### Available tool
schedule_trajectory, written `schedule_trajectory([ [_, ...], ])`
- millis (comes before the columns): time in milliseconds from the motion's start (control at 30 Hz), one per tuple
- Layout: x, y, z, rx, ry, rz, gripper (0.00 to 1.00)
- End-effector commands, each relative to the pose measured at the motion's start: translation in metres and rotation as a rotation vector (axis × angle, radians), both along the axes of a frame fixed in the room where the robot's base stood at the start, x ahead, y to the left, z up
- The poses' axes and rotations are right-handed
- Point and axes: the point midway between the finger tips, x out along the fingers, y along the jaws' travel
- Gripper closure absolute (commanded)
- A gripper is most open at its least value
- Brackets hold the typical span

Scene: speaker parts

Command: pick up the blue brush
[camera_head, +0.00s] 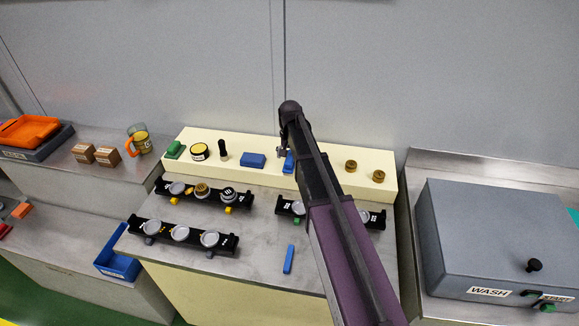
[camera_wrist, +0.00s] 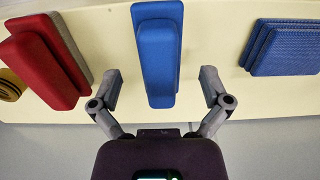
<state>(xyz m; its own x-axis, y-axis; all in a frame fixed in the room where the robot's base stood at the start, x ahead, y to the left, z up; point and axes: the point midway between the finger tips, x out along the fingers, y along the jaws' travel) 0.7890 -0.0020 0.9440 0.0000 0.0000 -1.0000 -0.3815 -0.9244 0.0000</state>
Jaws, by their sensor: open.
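The blue brush (camera_wrist: 158,50), a long blue block with a narrower raised handle, lies on the cream shelf between the two fingers of my gripper (camera_wrist: 161,84) in the wrist view. The fingers are apart, one on each side, with gaps to the brush. In the head view the brush (camera_head: 289,162) is partly hidden by my arm, beside my gripper (camera_head: 283,153). The height between fingertips and brush is hard to judge.
A red brush (camera_wrist: 48,62) lies left of the blue one in the wrist view, and a stacked blue pad (camera_wrist: 285,47) lies right. Brass knobs (camera_head: 351,166) stand farther along the cream shelf (camera_head: 330,158). Another blue piece (camera_head: 289,259) lies on the grey worktop.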

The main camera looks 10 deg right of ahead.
Motion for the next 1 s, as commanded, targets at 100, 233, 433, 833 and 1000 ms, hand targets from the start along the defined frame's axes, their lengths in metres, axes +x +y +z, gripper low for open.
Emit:
schedule_trajectory([
  [100,-0.001,0.001,-0.014,0.000,0.000,0.000,0.03],
  [233,0.000,0.001,-0.023,0.000,0.000,0.000,0.03],
  [433,0.000,0.001,-0.029,0.000,0.000,0.000,0.03],
  [833,0.000,0.001,-0.029,0.000,0.000,0.000,0.03],
  [1000,0.000,0.000,-0.029,0.000,0.000,0.000,0.03],
])
